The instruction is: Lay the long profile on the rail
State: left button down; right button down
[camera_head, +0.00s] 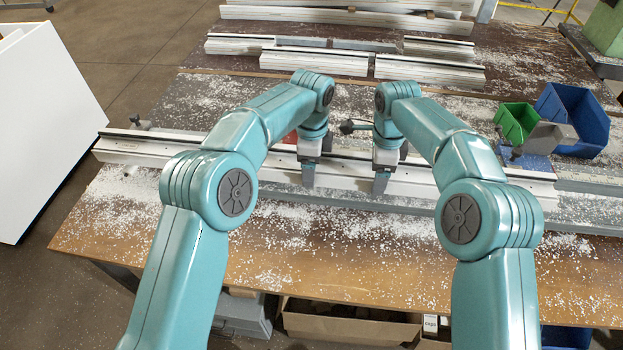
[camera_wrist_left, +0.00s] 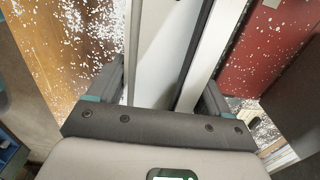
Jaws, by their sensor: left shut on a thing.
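The long white profile (camera_head: 140,150) with a dark strip along its top lies lengthwise across the bench in the head view. The grey rail (camera_head: 590,186) shows at its right end and along its front side; I cannot tell whether the profile touches it. My left gripper (camera_head: 309,172) is shut on the profile left of its middle. In the left wrist view the profile (camera_wrist_left: 160,50) runs between the fingers of this gripper (camera_wrist_left: 160,98). My right gripper (camera_head: 382,180) is at the profile right of its middle, one finger in front; its far finger is hidden.
Shorter profiles (camera_head: 313,62) lie behind on the bench. Green (camera_head: 515,122) and blue (camera_head: 575,120) bins stand at the right. White chips cover much of the brown bench top (camera_head: 250,265). A white panel (camera_head: 45,120) stands at the left.

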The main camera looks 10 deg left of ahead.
pick_arm(q)
jog(key=shift+w+d, duration=0.1)
jog(key=shift+w, duration=0.05)
pick_arm(e)
jog(key=shift+w+a+f, duration=0.1)
jog(key=shift+w+f, duration=0.05)
pick_arm(q)
jog(key=shift+c, duration=0.5)
grip_release()
pick_arm(e)
jog(key=shift+c, duration=0.5)
grip_release()
pick_arm(q)
jog(key=shift+o, duration=0.5)
jog(key=shift+s+r, duration=0.1)
jog(key=shift+s, duration=0.2)
pick_arm(e)
jog(key=shift+o, duration=0.5)
jog(key=shift+s+r, duration=0.2)
jog(key=shift+s, duration=0.1)
pick_arm(q)
jog(key=shift+w, duration=0.1)
pick_arm(e)
jog(key=shift+w, duration=0.1)
